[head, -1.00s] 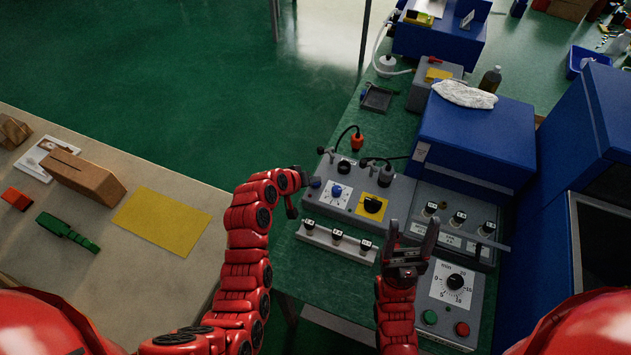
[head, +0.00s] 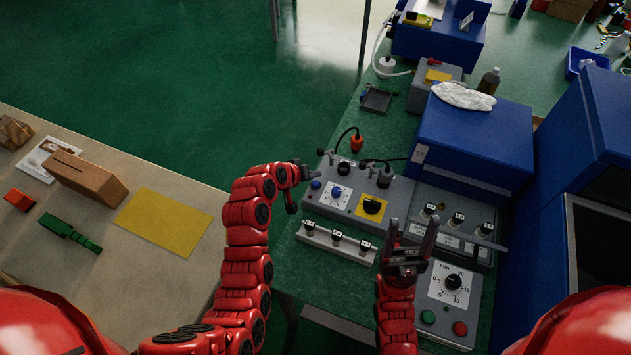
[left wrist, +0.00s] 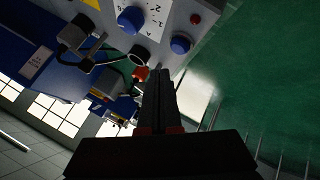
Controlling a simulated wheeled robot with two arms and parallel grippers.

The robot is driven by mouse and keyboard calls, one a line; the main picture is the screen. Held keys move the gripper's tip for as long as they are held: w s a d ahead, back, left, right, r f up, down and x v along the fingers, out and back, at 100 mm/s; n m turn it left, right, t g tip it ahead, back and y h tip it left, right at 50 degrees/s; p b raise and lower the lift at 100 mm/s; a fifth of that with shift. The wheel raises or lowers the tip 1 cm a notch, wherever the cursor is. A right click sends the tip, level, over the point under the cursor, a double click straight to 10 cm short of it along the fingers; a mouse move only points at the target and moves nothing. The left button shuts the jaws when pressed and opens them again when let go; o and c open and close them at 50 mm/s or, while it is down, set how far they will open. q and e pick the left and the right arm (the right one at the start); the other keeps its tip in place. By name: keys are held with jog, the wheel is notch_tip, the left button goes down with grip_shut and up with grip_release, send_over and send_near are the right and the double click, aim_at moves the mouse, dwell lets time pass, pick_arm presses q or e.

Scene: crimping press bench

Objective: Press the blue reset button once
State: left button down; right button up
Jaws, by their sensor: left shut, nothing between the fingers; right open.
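The blue reset button (head: 316,184) is a small round cap at the left end of the grey control box (head: 352,213). It also shows in the left wrist view (left wrist: 180,45), beside a blue dial knob (left wrist: 131,17) on a white scale. My left gripper (head: 312,172) is shut and empty, just behind and left of the button in the head view. In the left wrist view its dark fingertips (left wrist: 166,74) lie below the button in the picture, with a visible gap. My right gripper (head: 411,228) is open and empty above the front of the bench.
A black knob on a yellow plate (head: 371,207) sits right of the dial. A rail with several small switches (head: 337,238) lies in front. A large blue housing (head: 475,140) stands at right.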

aim_at(313, 189)
pick_arm(q)
notch_tip(313, 189, up, 3)
jog(key=shift+r+p, duration=0.1)
jog(key=shift+p, duration=0.4)
jog(key=shift+s, duration=0.1)
dwell(0.5)
